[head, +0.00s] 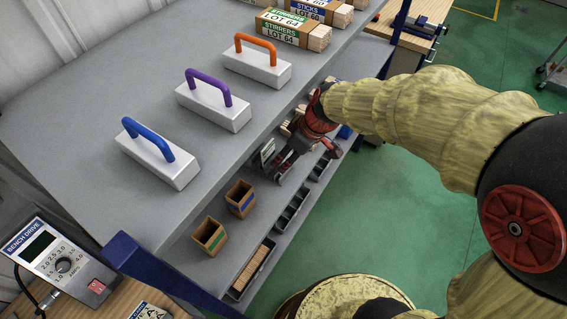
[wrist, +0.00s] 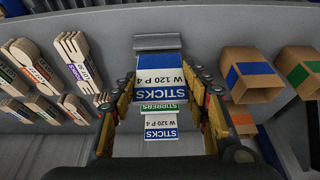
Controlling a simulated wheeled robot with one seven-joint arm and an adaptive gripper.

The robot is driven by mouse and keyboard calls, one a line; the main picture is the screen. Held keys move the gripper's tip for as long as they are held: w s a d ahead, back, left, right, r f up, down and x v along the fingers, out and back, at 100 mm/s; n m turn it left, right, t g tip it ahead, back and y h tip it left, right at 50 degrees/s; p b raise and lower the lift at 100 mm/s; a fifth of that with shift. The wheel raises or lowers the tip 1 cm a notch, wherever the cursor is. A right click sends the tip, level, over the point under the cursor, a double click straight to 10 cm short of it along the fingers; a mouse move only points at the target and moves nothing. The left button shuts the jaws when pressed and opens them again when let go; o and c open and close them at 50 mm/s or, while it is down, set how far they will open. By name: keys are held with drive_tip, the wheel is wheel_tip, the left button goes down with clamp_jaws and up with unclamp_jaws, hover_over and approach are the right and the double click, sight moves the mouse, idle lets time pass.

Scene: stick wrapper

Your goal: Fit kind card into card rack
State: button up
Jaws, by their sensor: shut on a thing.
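My gripper (wrist: 162,85) reaches in over the lower shelf; it also shows in the head view (head: 283,168). Its jaws are shut on a kind card (wrist: 160,68), blue and white, reading STICKS W 120 P 4 upside down to the wrist camera. The card lies between the fingertips; the exact contact is hard to see. A grey bar-like part (wrist: 157,42), perhaps the card rack, is just beyond the card's far edge; I cannot tell whether they touch. A green STIRRERS label (wrist: 159,107) and a smaller blue STICKS label (wrist: 161,127) show between the fingers.
Bundles of wooden sticks (wrist: 75,58) lie left of the gripper in the wrist view. A blue-marked box (wrist: 250,75) and a green-marked box (wrist: 298,70) stand right. Above, the shelf (head: 110,85) carries handled blocks (head: 215,103). Dark bins (head: 292,211) line the lower front.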

drive_tip(key=shift+w+a+f, duration=0.35)
drive_tip(key=shift+w+f, duration=0.05)
drive_tip(key=shift+f, duration=0.3)
drive_tip(key=shift+a+f+b, duration=0.1)
drive_tip(key=shift+f+b, duration=0.7)
drive_tip(key=shift+f, duration=1.15)
clamp_jaws()
drive_tip(key=o, duration=0.7)
unclamp_jaws()
drive_tip(key=shift+o, duration=2.4)
drive_tip(key=shift+w+r, duration=0.1)
drive_tip(key=shift+r, duration=0.1)
